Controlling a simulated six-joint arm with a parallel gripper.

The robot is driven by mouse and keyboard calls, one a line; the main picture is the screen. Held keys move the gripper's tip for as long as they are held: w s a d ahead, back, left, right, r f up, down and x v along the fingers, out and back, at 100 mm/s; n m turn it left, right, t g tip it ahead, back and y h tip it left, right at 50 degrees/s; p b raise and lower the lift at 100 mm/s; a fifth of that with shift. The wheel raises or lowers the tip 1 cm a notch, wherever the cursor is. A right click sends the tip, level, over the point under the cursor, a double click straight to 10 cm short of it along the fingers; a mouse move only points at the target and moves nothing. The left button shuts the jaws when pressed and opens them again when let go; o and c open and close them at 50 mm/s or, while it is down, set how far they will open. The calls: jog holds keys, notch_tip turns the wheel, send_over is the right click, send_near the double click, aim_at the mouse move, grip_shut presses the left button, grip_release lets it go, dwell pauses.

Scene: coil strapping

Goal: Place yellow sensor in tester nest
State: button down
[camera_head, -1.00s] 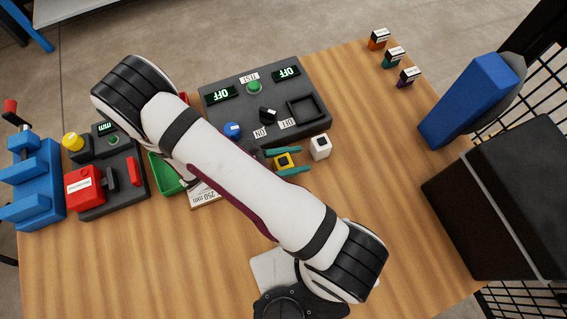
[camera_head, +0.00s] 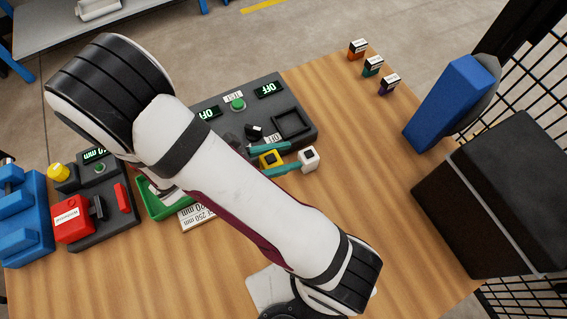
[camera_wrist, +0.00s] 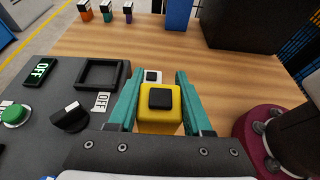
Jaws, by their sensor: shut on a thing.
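The yellow sensor (camera_head: 271,158), a yellow block with a black square on top, is between the teal fingers of my gripper (camera_head: 270,158). It also shows in the wrist view (camera_wrist: 160,112), gripped on both sides by the fingers (camera_wrist: 160,100). The tester (camera_head: 216,103) is a dark grey box with two OFF displays, a green button and a black knob. Its nest is a raised black square frame (camera_head: 308,125), empty, also seen in the wrist view (camera_wrist: 118,74).
A white block (camera_head: 312,157) with a black top stands close to my gripper. Three small blocks (camera_head: 372,66) line the far table edge. A blue upright object (camera_head: 440,105) and black box (camera_head: 495,190) are at right. A red-and-black gauge fixture (camera_head: 75,222) is at left.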

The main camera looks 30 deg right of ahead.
jog(key=w+d+r, duration=0.1)
jog(key=d+r, duration=0.3)
jog(key=d, duration=0.5)
jog(key=w+d+r, duration=0.1)
jog(key=d+r, duration=0.2)
jog(key=d, duration=0.5)
send_over(300, 118)
jog(key=f, duration=0.6)
jog(key=shift+s+d+f, duration=0.2)
jog(key=shift+s, duration=0.1)
jog(key=shift+w+a+f, duration=0.1)
jog(key=shift+f, duration=1)
jog(key=shift+w+a+f, duration=0.1)
jog(key=shift+f, duration=0.95)
jog(key=shift+f, duration=0.1)
jog(key=shift+c, duration=1.6)
grip_release()
